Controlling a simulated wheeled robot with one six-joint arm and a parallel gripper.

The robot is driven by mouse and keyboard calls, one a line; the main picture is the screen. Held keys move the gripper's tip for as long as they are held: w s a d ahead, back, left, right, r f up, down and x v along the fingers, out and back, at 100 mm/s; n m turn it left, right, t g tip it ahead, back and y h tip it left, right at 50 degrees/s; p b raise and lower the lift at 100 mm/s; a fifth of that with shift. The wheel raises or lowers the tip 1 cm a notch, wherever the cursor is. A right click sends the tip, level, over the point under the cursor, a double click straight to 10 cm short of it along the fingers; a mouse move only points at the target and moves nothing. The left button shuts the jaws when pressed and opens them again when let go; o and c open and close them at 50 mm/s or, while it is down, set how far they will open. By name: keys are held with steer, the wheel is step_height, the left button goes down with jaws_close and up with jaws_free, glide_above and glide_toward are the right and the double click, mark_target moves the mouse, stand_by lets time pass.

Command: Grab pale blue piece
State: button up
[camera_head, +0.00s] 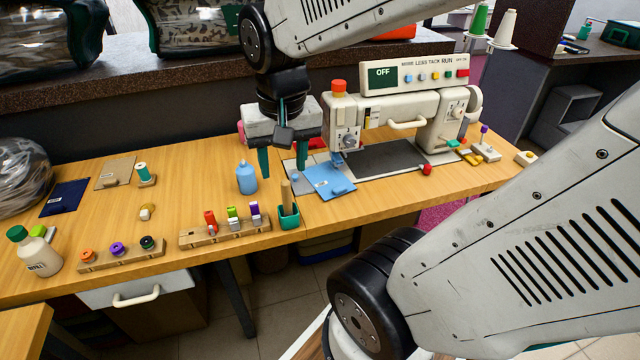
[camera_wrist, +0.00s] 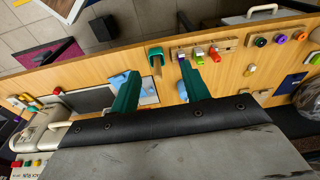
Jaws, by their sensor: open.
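The pale blue piece (camera_head: 328,181) is a flat square lying on the wooden table at the front left of the sewing machine (camera_head: 385,118), close to its needle area. My gripper (camera_head: 284,162) is open and empty, its green fingers pointing down above the table, to the left of the piece. In the wrist view, the pale blue piece (camera_wrist: 117,82) shows beside the left green finger of my gripper (camera_wrist: 158,82), which hides part of it.
A blue bottle (camera_head: 247,179) stands left of my gripper. A green cup (camera_head: 288,216) with a stick and a wooden spool rack (camera_head: 226,232) are in front. A dark blue pouch (camera_head: 65,198) and a tan pouch (camera_head: 115,172) lie at left. The middle-left table has free room.

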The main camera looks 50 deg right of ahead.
steer(key=w+d+f+m, duration=0.4)
steer(key=d+f+m, duration=0.15)
steer(key=d, duration=0.25)
steer(key=m+h, duration=0.1)
steer(key=m, duration=0.9)
glide_toward(341, 188)
steer(key=f, duration=0.5)
steer(key=w+d+f, duration=0.1)
steer(key=f, duration=0.1)
steer(key=shift+f, duration=0.3)
steer(key=shift+d+f, duration=0.1)
steer(key=shift+f, duration=0.4)
jaws_close()
